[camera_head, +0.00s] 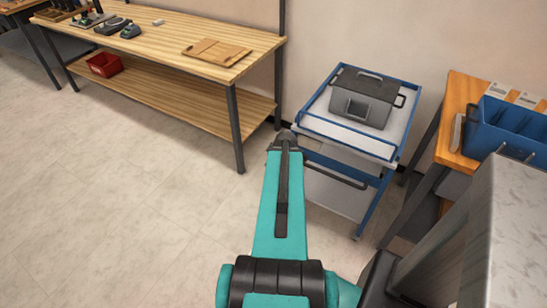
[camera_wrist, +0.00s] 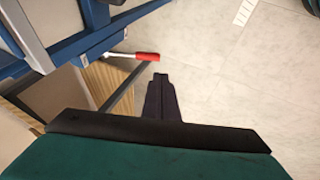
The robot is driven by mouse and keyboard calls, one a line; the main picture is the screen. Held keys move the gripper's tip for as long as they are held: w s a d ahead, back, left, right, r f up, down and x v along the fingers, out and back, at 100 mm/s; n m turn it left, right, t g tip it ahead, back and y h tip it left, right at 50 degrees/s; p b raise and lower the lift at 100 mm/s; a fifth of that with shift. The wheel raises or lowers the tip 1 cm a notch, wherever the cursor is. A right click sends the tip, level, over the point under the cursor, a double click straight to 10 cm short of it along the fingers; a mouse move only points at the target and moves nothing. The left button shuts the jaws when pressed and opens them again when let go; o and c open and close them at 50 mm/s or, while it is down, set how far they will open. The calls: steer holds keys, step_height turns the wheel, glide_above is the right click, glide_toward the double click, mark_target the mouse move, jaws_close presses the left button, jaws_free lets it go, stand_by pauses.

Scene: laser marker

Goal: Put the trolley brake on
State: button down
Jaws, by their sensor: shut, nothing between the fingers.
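The trolley (camera_head: 352,148) stands against the wall in the head view, with a blue frame, a pale top and a dark bar handle on its front. Part of its blue frame (camera_wrist: 85,42) fills the upper left of the wrist view. A lever with a red grip (camera_wrist: 147,56) and a silver shank sticks out to the right from beside the frame; it looks like the brake lever. My gripper (camera_wrist: 160,80) is shut and empty, its dark tips just below the red grip in the picture. I cannot tell if they touch. In the head view my gripper (camera_head: 285,138) is left of the trolley.
A grey machine (camera_head: 363,97) sits on the trolley. A long wooden workbench (camera_head: 180,45) stands to the left, with a red bin (camera_head: 105,64) on its lower shelf. A wooden table with a blue bin (camera_head: 510,125) stands right. The floor (camera_head: 110,190) at left is clear.

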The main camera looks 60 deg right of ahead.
steer(key=shift+p+v, duration=1.15)
steer(key=shift+p, duration=1)
steer(key=shift+a, duration=0.25)
